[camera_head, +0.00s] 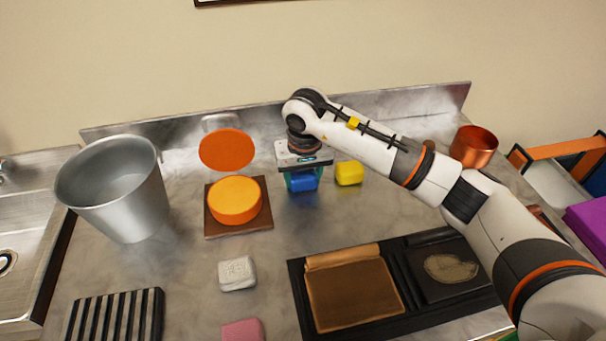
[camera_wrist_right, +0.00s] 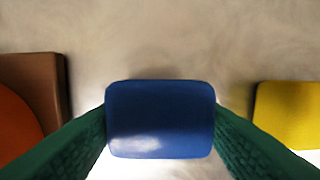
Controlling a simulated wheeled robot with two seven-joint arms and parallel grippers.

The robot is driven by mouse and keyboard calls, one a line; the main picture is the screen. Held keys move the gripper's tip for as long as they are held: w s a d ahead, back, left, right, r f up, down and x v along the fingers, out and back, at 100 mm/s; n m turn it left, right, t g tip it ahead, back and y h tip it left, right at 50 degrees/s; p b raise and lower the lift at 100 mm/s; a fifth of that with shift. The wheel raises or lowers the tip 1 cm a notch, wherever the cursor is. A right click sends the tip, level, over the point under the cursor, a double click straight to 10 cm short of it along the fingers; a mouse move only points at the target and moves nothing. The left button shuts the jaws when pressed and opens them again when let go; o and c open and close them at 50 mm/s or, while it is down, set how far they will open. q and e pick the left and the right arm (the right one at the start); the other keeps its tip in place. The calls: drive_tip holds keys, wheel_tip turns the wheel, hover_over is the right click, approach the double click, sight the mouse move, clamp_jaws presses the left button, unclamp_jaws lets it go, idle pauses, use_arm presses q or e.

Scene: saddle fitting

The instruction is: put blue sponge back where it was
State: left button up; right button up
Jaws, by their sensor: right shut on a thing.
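The blue sponge (camera_head: 303,181) is at the back middle of the counter, between the orange round item on its brown board and the yellow sponge. My right gripper (camera_head: 302,178) points down over it and is shut on it. In the right wrist view the blue sponge (camera_wrist_right: 160,119) sits between the two green fingers, one on each side. I cannot tell whether the sponge touches the counter or hangs just above it. My left gripper is in neither view.
A yellow sponge (camera_head: 349,173) lies just right. An orange round block (camera_head: 235,200) sits on a brown board (camera_head: 262,219) to the left, an orange disc (camera_head: 227,150) behind. A metal bucket (camera_head: 115,195), white block (camera_head: 237,273), pink block (camera_head: 242,330), black tray (camera_head: 297,290) and copper pot (camera_head: 473,147) stand around.

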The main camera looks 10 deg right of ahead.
sight(304, 179)
drive_tip(key=shift+f, duration=0.1)
drive_tip(key=o, duration=0.6)
drive_tip(key=shift+f, duration=0.1)
drive_tip(key=shift+c, duration=0.2)
drive_tip(key=o, duration=0.5)
drive_tip(key=shift+r, duration=0.75)
drive_tip(key=r, duration=0.3)
drive_tip(key=s+r, duration=0.1)
drive_tip(key=r, duration=0.3)
drive_tip(key=r+b, duration=0.1)
drive_tip(key=r, duration=0.3)
drive_tip(key=shift+s, duration=0.25)
drive_tip(key=shift+f, duration=0.1)
